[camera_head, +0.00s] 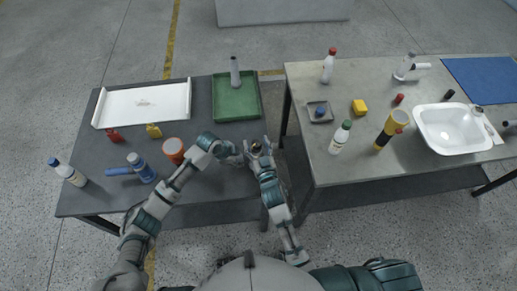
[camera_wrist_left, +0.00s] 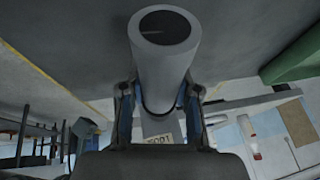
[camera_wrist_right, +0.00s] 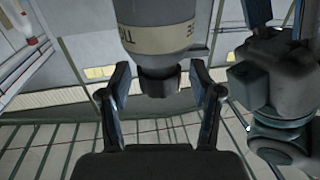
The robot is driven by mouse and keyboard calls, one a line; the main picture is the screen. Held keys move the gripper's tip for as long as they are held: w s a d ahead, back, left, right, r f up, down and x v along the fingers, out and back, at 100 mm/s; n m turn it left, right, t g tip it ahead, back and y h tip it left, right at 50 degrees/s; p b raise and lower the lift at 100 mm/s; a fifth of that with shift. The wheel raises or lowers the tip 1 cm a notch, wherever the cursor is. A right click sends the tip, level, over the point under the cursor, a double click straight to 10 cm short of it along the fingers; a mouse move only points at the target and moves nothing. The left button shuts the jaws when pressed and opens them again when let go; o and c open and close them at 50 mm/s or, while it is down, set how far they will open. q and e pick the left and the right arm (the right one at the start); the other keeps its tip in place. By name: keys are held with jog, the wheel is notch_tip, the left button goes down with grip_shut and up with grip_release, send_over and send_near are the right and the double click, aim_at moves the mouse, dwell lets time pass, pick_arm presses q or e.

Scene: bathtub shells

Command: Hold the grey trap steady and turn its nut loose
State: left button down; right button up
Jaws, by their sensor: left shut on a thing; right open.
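The grey trap shows in the left wrist view as a pale grey pipe (camera_wrist_left: 163,65) with a dark round open end. My left gripper (camera_head: 236,157) is shut on it, one finger on each side. In the right wrist view the trap's grey body (camera_wrist_right: 157,14) has a beige lettered band. Its dark grey nut (camera_wrist_right: 158,82) hangs at the lower end. My right gripper (camera_head: 257,146) is open, with its fingers on either side of the nut and a gap visible at each side. In the head view the grippers mostly hide the trap.
Both grippers are at the dark table's (camera_head: 180,208) right side, by the gap to the right table (camera_head: 360,167).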

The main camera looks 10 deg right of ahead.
jog(key=s+d, duration=0.1)
jog(key=s, duration=1)
jog(key=shift+s+d, duration=0.25)
jog(key=shift+d, duration=0.15)
jog(key=shift+y, duration=0.3)
pick_arm(q)
jog(key=shift+d, duration=0.2)
pick_arm(e)
jog(key=w+d+n+g+y, duration=0.2)
jog(key=d+n+g+y, duration=0.15)
jog(key=d+y, duration=0.2)
pick_arm(q)
jog(key=shift+a, duration=0.25)
pick_arm(e)
jog(key=shift+n+t+y, duration=0.35)
jog(key=shift+n+t, duration=0.1)
jog(key=x, duration=1.1)
jog(key=shift+s+a+f, duration=0.25)
jog(key=shift+s+a, duration=0.05)
jog(key=shift+a, duration=0.05)
pick_arm(q)
jog(key=shift+d, duration=0.15)
pick_arm(e)
jog(key=shift+w+a, duration=0.25)
jog(key=shift+w, duration=0.3)
